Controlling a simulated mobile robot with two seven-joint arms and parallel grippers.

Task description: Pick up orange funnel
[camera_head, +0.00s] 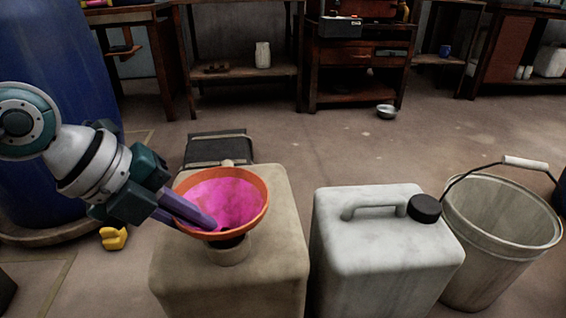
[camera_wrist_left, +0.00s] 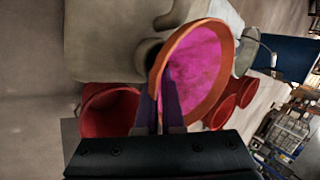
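The orange funnel (camera_head: 257,211), magenta inside, is at the neck (camera_head: 228,254) of a beige canister (camera_head: 270,262), its mouth facing up. Its dark lower part shows just above the neck; I cannot tell whether the spout is still inside. My left gripper (camera_head: 190,216) reaches in from the left, with one purple finger inside the bowl and the other outside, partly hidden by the funnel. In the left wrist view the fingers (camera_wrist_left: 160,98) lie close together on either side of the funnel's rim (camera_wrist_left: 222,92), shut on it. My right gripper is not in view.
A grey-white jerrycan (camera_head: 375,245) with a black cap stands right of the beige canister, and a bucket (camera_head: 490,240) beyond it. A large blue barrel (camera_head: 50,60) stands at left. A black case (camera_head: 218,148) lies behind the canister. Open floor lies farther back.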

